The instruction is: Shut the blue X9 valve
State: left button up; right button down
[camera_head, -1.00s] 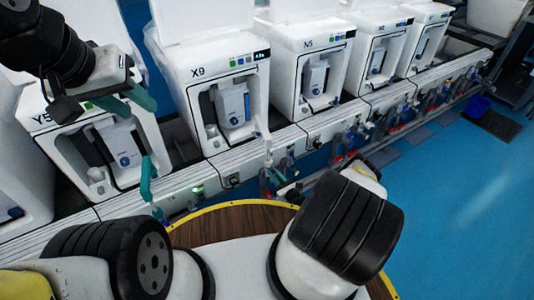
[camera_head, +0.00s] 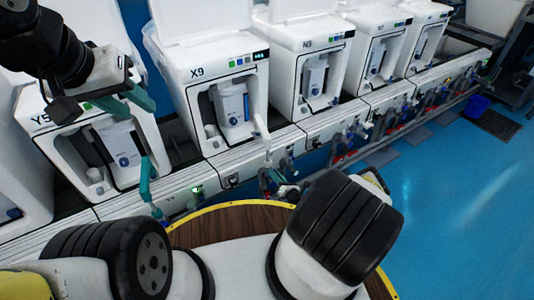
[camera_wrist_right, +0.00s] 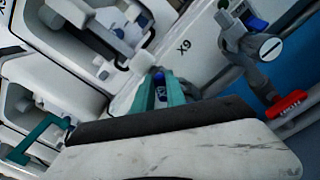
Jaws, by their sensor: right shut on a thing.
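In the right wrist view, the teal fingers of my right gripper (camera_wrist_right: 161,92) are shut on a small blue part, the blue X9 valve (camera_wrist_right: 159,84), beside the upside-down X9 label (camera_wrist_right: 183,46). The fingers cover most of the valve, so its handle angle cannot be told. In the head view my right wrist hides most of the right gripper and the valve. My left gripper (camera_head: 142,112) is empty, its teal fingers apart, in front of the Y5 unit.
A long white rail (camera_head: 180,184) with hoses and valves runs below the units. The Y5 unit (camera_head: 100,150) is at left and the N5 unit (camera_head: 310,75) at right. A red handle (camera_wrist_right: 287,103) is close to the right gripper. The blue floor (camera_head: 440,200) at right is clear.

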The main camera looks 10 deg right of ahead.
jog(key=m, duration=0.5)
jog(key=shift+w+d+f+m, duration=0.1)
jog(key=shift+d+f+m, duration=0.1)
jog(key=shift+m, duration=0.1)
jog(key=m, duration=0.4)
jog(key=shift+d+f+m, duration=0.1)
jog(key=shift+f+m, duration=0.15)
jog(key=shift+m, duration=0.45)
jog(key=c, duration=1.4)
grip_release()
jog(key=shift+o, duration=0.2)
jog(key=v, duration=0.7)
jog(key=shift+s, duration=0.35)
